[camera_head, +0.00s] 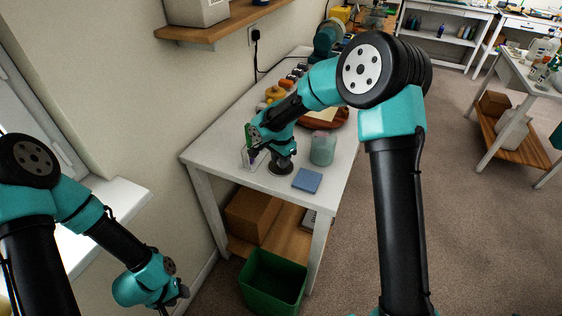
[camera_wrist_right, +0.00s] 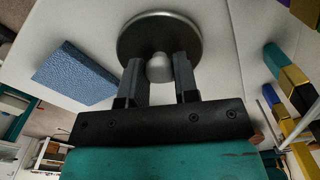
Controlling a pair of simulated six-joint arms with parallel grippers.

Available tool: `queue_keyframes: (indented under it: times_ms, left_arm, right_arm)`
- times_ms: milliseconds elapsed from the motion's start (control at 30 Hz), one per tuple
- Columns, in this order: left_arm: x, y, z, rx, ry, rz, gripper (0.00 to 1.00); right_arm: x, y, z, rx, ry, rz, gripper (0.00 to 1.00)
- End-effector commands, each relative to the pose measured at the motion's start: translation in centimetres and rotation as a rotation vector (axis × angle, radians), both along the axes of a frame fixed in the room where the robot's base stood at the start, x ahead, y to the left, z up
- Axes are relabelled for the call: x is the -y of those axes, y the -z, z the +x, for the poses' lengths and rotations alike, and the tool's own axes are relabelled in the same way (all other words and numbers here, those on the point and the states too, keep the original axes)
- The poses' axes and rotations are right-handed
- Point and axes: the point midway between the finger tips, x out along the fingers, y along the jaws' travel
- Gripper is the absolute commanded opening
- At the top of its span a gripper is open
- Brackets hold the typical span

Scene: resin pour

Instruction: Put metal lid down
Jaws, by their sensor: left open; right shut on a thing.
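The metal lid (camera_head: 281,169) is a round grey disc with a knob, at the front of the white table (camera_head: 222,154). In the right wrist view the lid (camera_wrist_right: 159,38) faces my camera with its knob (camera_wrist_right: 159,68) between the fingers. My right gripper (camera_wrist_right: 158,72) is shut on that knob. The lid is level with or just above the tabletop; I cannot tell whether it touches. My left gripper (camera_head: 180,295) is open and empty, low at the left, away from the table.
A blue pad (camera_head: 307,180) lies right of the lid. A pale green jar (camera_head: 322,148) stands behind the pad. A clear holder (camera_head: 250,158) stands left of the lid. A brown round dish (camera_head: 335,118) is further back. A green bin (camera_head: 272,281) is on the floor below.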

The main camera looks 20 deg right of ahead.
Motion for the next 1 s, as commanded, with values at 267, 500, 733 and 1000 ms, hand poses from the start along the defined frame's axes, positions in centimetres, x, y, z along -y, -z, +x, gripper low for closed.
queue_keyframes:
  times_ms: [267,500,733,1000]
  left_arm:
    - [0.0,0.0,0.01,0.0,0.0,0.0,0.43]
    - [0.0,0.0,0.0,0.0,0.0,0.0,0.43]
    - [0.0,0.0,0.0,0.0,0.0,0.0,0.43]
    - [0.0,0.0,0.0,0.0,0.0,0.0,0.43]
  right_arm:
    - [0.11,1.07,-0.57,-0.024,0.002,-0.003,0.41]
    - [0.08,0.89,-0.45,-0.019,0.001,-0.001,0.64]
    - [0.05,0.74,-0.37,-0.017,0.001,-0.001,0.86]
    - [0.05,0.63,-0.33,-0.014,0.001,-0.001,1.0]
